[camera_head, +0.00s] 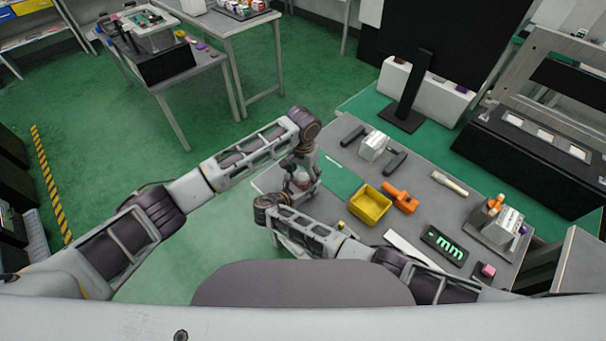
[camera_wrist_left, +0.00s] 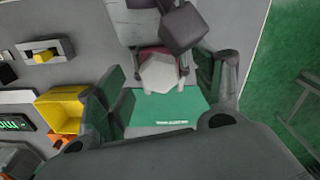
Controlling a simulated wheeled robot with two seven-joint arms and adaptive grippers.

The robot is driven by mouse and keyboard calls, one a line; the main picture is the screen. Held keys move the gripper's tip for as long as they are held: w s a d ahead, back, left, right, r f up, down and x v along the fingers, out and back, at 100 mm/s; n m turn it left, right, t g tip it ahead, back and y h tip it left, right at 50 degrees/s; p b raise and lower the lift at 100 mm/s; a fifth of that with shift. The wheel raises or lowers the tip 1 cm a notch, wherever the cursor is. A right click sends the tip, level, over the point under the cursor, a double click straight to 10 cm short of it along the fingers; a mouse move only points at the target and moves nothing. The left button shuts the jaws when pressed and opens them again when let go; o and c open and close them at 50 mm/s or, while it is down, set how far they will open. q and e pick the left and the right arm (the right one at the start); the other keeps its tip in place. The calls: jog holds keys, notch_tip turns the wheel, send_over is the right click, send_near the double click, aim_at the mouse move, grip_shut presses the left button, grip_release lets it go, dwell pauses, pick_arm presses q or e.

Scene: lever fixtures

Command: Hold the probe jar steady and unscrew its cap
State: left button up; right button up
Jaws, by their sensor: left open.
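The probe jar (camera_wrist_left: 160,70) shows in the left wrist view as a pale faceted top over a dark red part. It stands beside the green mat (camera_wrist_left: 165,108). In the head view a small pale pinkish part of it (camera_head: 300,183) shows under my left wrist. My left gripper (camera_wrist_left: 168,88) is open, with one dark finger on each side of the jar; I cannot tell whether they touch it. Dark parts, likely my right gripper (camera_wrist_left: 182,28), are close to the jar's far side. Their fingers are not clear, so I cannot tell their state.
A yellow bin (camera_head: 369,205) and an orange tool (camera_head: 400,199) are to the right of the jar on the grey table. A black sign (camera_head: 444,244), a pale cylinder (camera_head: 449,183) and dark-handled items (camera_head: 395,160) are further right. The table's left edge is close to the jar.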

pick_arm(q)
jog(key=shift+r, duration=0.15)
jog(key=shift+r, duration=1.3)
jog(key=shift+m, duration=0.3)
jog(key=shift+m, duration=6.9)
jog(key=shift+f, duration=0.2)
jog(key=shift+f, duration=1.35)
